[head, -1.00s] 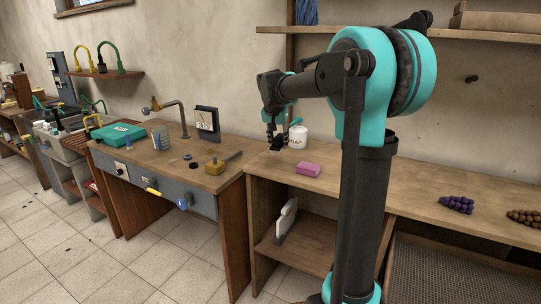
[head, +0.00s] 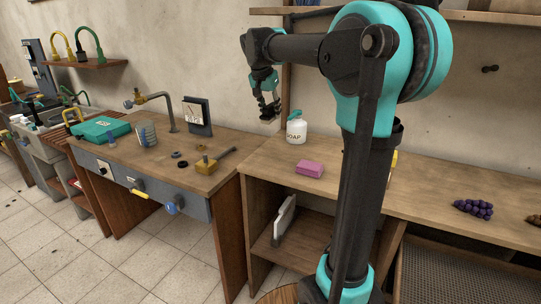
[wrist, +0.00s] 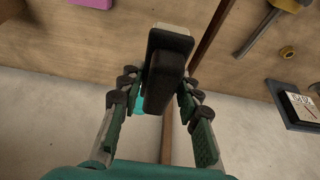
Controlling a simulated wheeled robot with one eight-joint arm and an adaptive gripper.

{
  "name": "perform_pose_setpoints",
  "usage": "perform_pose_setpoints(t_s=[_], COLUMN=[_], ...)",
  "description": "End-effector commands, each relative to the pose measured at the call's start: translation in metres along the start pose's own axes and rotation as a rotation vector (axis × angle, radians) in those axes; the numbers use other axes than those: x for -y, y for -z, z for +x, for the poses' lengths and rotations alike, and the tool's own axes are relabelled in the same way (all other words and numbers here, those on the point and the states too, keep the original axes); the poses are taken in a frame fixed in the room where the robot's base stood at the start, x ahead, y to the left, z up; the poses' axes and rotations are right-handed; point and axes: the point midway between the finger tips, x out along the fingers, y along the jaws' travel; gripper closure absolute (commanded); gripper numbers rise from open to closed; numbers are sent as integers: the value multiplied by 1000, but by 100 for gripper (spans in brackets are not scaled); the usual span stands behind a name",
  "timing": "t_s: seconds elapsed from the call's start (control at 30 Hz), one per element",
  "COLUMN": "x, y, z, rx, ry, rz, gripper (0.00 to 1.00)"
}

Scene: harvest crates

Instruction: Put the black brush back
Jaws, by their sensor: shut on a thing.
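The black brush (wrist: 168,62) is a dark block with a pale strip along its top end in the wrist view. My gripper (wrist: 157,88) is shut on it, with a finger on each side. In the head view my gripper (head: 268,108) is up in the air, left of and higher than the white soap bottle (head: 296,131). The brush is a small dark shape there, hard to tell from the fingers.
A pink block (head: 310,168) lies on the wooden counter (head: 350,200) below. A wooden shelf (head: 480,15) runs above.

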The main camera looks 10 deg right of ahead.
Motion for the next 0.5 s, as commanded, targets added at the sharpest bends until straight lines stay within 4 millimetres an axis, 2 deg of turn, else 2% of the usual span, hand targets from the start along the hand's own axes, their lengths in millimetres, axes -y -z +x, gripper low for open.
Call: perform_pose_setpoints(t_s=[0.03, 0.3, 0.5], x=[0, 0, 0], y=[-5, -30, -43], z=[13, 73, 103], rx=[0, 0, 0], ry=[0, 0, 0], rz=[0, 0, 0], gripper=[100, 100, 100])
